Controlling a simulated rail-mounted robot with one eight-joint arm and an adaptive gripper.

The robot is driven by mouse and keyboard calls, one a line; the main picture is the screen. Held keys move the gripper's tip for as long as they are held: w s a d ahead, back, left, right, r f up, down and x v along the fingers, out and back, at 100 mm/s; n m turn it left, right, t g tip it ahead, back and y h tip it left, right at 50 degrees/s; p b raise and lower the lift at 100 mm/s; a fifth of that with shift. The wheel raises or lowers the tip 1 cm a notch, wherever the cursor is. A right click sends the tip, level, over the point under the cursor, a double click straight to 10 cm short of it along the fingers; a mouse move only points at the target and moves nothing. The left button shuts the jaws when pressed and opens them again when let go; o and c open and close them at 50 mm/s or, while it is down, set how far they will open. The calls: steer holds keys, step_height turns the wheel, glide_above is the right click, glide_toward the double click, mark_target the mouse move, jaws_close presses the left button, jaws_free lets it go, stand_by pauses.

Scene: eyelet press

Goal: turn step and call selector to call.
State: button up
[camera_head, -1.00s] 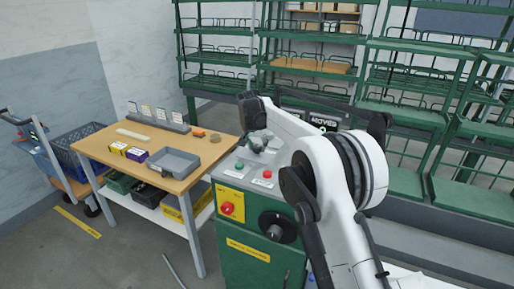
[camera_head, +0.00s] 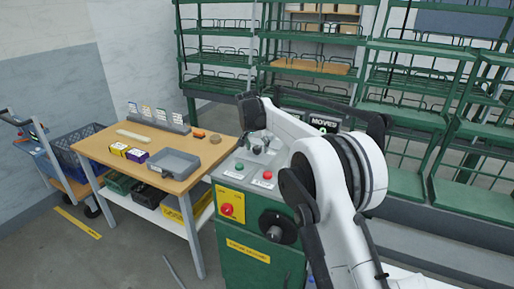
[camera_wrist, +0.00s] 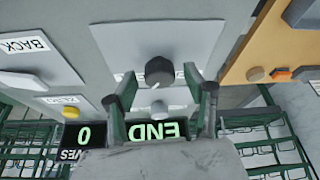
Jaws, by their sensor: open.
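A round black knob (camera_wrist: 160,71) with a pale pointer mark stands on the light panel plate in the wrist view. It is likely the step and call selector, but its legend is not readable. My gripper (camera_wrist: 160,93) is open, with one finger on each side of the space just in front of the knob; contact cannot be told. In the head view my gripper (camera_head: 258,146) is over the top of the green machine (camera_head: 247,262), and the arm hides part of the panel.
A display (camera_wrist: 155,131) shows END, inverted, beside a 0. Green (camera_head: 239,165) and red (camera_head: 267,175) buttons, a red rotary switch (camera_head: 228,209) and a large black dial (camera_head: 277,228) are on the machine. A wooden table (camera_head: 104,149) stands left; green racks (camera_head: 220,72) stand behind.

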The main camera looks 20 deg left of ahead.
steer(key=v, duration=1.1)
steer(key=shift+s+r, duration=0.15)
steer(key=shift+r, duration=0.25)
steer(key=s+d+r, duration=0.2)
steer(key=d+r, duration=0.2)
steer(key=d, duration=0.4)
steer(key=s+d+r, duration=0.1)
steer(key=d+r, duration=0.4)
steer(key=d, duration=0.3)
steer(key=s+d+r, duration=0.2)
steer(key=s+d, duration=0.3)
steer(key=d, duration=0.3)
steer(key=s+d+r, duration=0.2)
steer(key=s+d, duration=0.4)
steer(key=d, duration=0.2)
steer(key=s+d+f+t, duration=0.2)
steer(key=s+d, duration=1)
steer(key=s, duration=0.2)
steer(key=s+d+f, duration=0.4)
steer(key=s+f, duration=0.1)
steer(key=s, duration=0.2)
steer(key=s+d+f, duration=0.4)
steer(key=s+f, duration=0.2)
steer(key=s, duration=0.2)
steer(key=shift+s+m+t, duration=0.2)
steer(key=shift+m+t, duration=0.1)
